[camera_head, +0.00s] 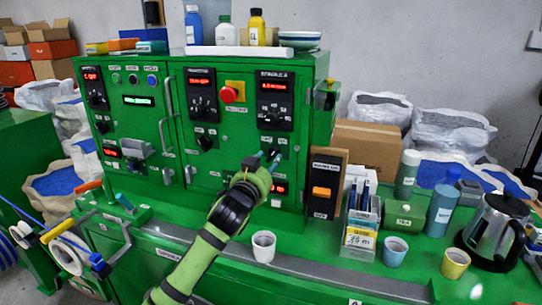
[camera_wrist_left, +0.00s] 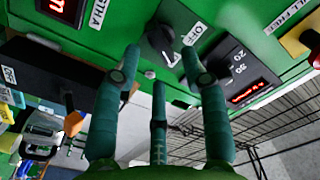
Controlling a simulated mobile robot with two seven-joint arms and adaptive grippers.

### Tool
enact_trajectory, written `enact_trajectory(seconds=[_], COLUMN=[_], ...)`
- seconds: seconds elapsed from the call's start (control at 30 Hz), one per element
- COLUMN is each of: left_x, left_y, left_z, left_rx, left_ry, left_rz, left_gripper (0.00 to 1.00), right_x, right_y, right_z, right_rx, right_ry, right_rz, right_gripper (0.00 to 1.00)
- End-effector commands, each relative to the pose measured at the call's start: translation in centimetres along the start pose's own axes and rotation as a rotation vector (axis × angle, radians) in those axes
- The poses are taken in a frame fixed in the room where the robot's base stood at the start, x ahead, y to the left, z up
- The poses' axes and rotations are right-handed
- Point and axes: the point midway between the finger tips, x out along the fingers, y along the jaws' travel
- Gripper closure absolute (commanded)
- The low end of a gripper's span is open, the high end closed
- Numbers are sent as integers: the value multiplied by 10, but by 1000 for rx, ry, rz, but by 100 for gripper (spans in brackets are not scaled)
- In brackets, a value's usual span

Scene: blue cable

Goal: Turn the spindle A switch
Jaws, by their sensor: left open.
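The spindle A panel (camera_head: 273,98) is a black plate with a red display and a dial, on the right of the green cabinet's front. A black rotary switch sits on the green face below it, largely behind my gripper in the head view. In the left wrist view, a black switch knob (camera_wrist_left: 157,44) shows beside an OFF label (camera_wrist_left: 196,34). My left gripper (camera_head: 264,160) is at the cabinet face below the panel. Its three fingers (camera_wrist_left: 159,62) are spread open around the knob, with nothing held. I cannot tell whether they touch it. My right gripper is not in view.
A red emergency button (camera_head: 229,94) is left of the panel. A black box with an orange switch (camera_head: 322,187) stands right of my gripper. Cups, a pen holder (camera_head: 361,222) and a kettle (camera_head: 495,231) stand on the green bench. A white cup (camera_head: 264,246) is near my forearm.

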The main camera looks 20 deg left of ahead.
Motion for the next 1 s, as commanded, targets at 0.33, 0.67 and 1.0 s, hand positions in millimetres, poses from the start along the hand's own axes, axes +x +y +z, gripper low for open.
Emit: enact_trajectory(seconds=[0.33,0.67,1.0], left_x=[29,30,30], left_y=[0,1,1], left_z=[0,0,0], left_rx=[-1,0,-4], left_ry=[0,0,-1], left_rz=[1,1,1], left_gripper=[56,72,100], right_x=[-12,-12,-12], right_y=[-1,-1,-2], right_z=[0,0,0], right_rx=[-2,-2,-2], right_ry=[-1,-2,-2], right_rz=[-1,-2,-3], right_gripper=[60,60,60])
